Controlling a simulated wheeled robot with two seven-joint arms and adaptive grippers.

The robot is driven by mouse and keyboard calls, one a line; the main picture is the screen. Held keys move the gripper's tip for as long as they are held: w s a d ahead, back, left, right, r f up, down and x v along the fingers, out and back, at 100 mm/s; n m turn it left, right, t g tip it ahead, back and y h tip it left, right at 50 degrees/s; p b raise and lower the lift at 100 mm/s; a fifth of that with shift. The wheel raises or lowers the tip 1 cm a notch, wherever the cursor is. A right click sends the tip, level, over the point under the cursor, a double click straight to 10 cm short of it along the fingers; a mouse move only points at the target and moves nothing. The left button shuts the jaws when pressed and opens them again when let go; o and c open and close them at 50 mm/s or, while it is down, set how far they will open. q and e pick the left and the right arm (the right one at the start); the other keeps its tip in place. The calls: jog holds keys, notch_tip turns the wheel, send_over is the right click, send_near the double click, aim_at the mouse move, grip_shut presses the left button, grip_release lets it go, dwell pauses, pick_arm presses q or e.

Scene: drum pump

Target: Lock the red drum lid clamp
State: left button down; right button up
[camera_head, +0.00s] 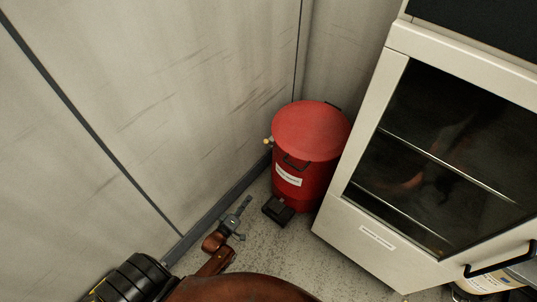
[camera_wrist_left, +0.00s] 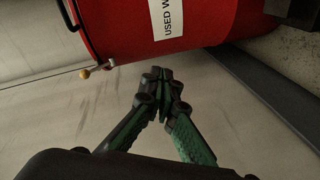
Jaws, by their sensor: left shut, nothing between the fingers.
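A red drum (camera_head: 300,187) with a red lid (camera_head: 311,130) stands on the floor in the corner. A small brass-coloured knob (camera_head: 267,141) sticks out at its left, near the lid's rim. In the left wrist view the red drum (camera_wrist_left: 190,25) fills the top, and the knob (camera_wrist_left: 84,74) hangs on a thin rod or wire below its edge. My left gripper (camera_head: 246,202) is left of the drum and lower than its lid. In the left wrist view its fingertips (camera_wrist_left: 160,72) are together and empty, close to the drum and apart from the knob.
A black pedal (camera_head: 278,210) juts from the drum's foot. A light cabinet (camera_head: 375,238) with a dark glass door stands close on the right. The wall panels (camera_head: 150,100) are behind and left. Some grey floor (camera_head: 285,250) is free in front.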

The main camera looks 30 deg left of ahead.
pick_arm(q)
jog(key=w+a+r+n+t+y+b, duration=0.1)
jog(key=w+a+r+n+t+b, duration=0.1)
jog(key=w+r+n+t+b, duration=0.3)
jog(key=w+a+r+n+t+b, duration=0.1)
jog(key=r+b, duration=0.1)
jog(key=r, duration=0.4)
jog(key=b+x, duration=0.4)
jog(key=x, duration=0.9)
jog(key=shift+w+f, duration=0.25)
jog(key=shift+w, duration=0.05)
pick_arm(e)
jog(key=w+a+r, duration=0.3)
jog(key=w+r, duration=0.1)
jog(key=r, duration=0.5)
jog(key=shift+a+r+y, duration=0.2)
jog(key=shift+r+y, duration=0.2)
pick_arm(q)
jog(key=shift+a, duration=0.15)
